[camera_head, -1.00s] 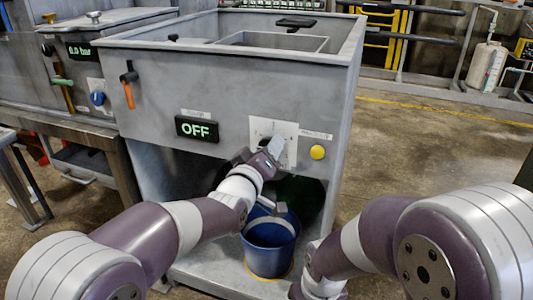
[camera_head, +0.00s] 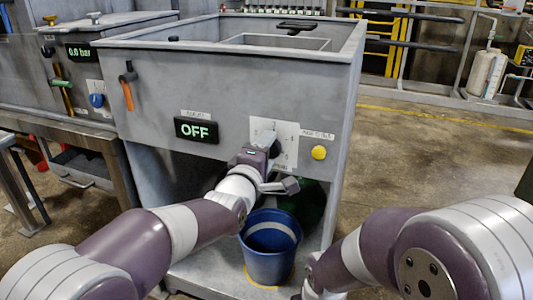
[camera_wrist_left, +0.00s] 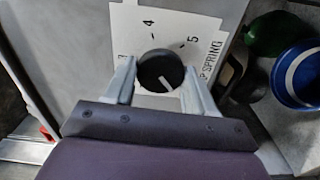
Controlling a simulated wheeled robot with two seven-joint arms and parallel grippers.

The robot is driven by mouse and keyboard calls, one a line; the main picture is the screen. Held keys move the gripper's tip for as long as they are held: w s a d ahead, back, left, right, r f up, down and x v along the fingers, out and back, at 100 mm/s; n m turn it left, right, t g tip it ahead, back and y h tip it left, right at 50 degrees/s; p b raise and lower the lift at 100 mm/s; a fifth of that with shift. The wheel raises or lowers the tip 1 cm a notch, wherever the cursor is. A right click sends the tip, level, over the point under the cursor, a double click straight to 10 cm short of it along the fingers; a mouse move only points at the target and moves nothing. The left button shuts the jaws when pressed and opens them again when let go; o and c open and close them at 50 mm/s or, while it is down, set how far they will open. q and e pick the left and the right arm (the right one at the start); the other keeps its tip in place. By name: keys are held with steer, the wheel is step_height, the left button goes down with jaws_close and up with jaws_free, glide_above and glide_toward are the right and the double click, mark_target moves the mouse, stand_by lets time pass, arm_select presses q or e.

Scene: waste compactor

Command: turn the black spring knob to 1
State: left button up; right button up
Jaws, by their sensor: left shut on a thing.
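The black spring knob (camera_wrist_left: 161,71) sits on a white dial plate (camera_head: 288,150) on the front of the grey compactor. In the left wrist view the knob is between the two fingers of my left gripper (camera_wrist_left: 160,88), which is shut on it. Its white pointer line slants to the lower right in that view. The numerals 4 and 5 show beside it; the 1 is not seen there. In the head view my left gripper (camera_head: 266,140) covers most of the knob. My right arm is at the lower right, its gripper out of view.
An OFF display (camera_head: 197,130) and an orange-handled lever (camera_head: 127,90) are left of the dial. A yellow button (camera_head: 319,153) is right of it. A blue bucket (camera_head: 268,265) stands below my left forearm. Open floor lies to the right.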

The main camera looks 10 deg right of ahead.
arm_select(q)
steer(key=shift+f+n, duration=0.15)
steer(key=shift+n, duration=0.25)
steer(key=o, duration=1)
steer(key=p+v, duration=0.2)
steer(key=v, duration=1)
steer(key=shift+s+a, duration=0.25)
steer(key=shift+s, duration=0.05)
